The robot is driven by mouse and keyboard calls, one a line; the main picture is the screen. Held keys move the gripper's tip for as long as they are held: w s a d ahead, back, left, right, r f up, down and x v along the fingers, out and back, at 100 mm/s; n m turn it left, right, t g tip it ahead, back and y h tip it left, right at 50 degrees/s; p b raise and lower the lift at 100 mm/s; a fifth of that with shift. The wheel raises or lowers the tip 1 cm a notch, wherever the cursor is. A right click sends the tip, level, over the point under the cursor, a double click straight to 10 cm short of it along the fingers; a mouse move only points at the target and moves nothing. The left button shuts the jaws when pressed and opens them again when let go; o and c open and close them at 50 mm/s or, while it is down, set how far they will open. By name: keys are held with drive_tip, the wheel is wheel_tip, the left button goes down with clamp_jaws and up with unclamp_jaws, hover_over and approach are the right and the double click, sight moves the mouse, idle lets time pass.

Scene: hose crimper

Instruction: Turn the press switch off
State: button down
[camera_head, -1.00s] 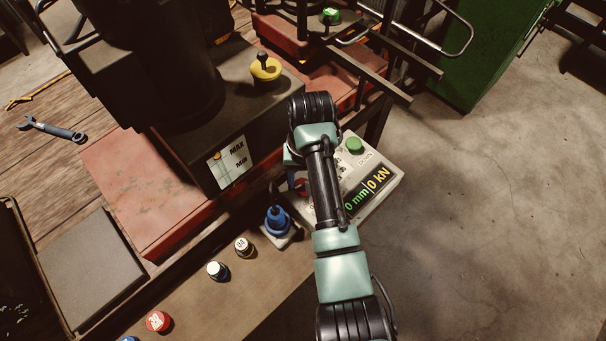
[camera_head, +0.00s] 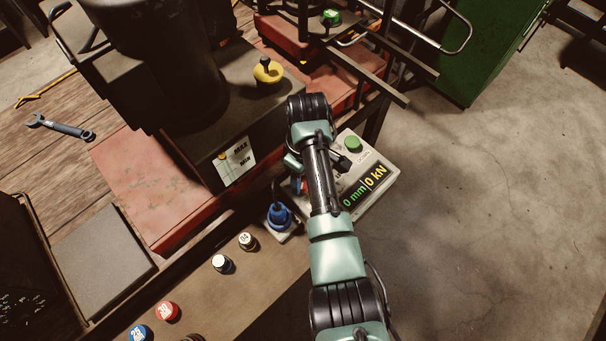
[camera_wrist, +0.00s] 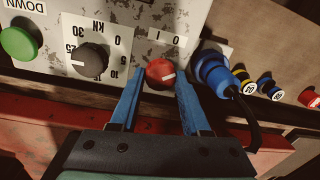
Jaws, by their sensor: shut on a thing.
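The press switch is a round red knob (camera_wrist: 160,74) with a white mark, on the worn pale control panel (camera_wrist: 140,22), beside printed 0 and 1 marks. My gripper (camera_wrist: 160,76) has its two blue fingers on either side of the knob and is shut on it. In the head view the red knob (camera_head: 301,187) is mostly hidden behind my arm. The panel's display (camera_head: 364,187) is lit and reads 0 mm and 0 kN.
A black dial (camera_wrist: 90,60) and a green DOWN button (camera_wrist: 18,43) sit left of the knob. A blue plug (camera_wrist: 214,72) with a dark cable stands close to the right finger. Several small capped pieces, one white-topped (camera_head: 222,263), lie along the bench edge.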

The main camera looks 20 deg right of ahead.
drive_tip(key=shift+w+r+n, duration=0.1)
drive_tip(key=shift+n, duration=0.8)
drive_tip(key=shift+c, duration=1.9)
unclamp_jaws()
wheel_tip(320, 180, up, 13)
drive_tip(key=p, duration=0.2)
drive_tip(key=shift+d, duration=0.2)
drive_tip(key=shift+w, duration=0.15)
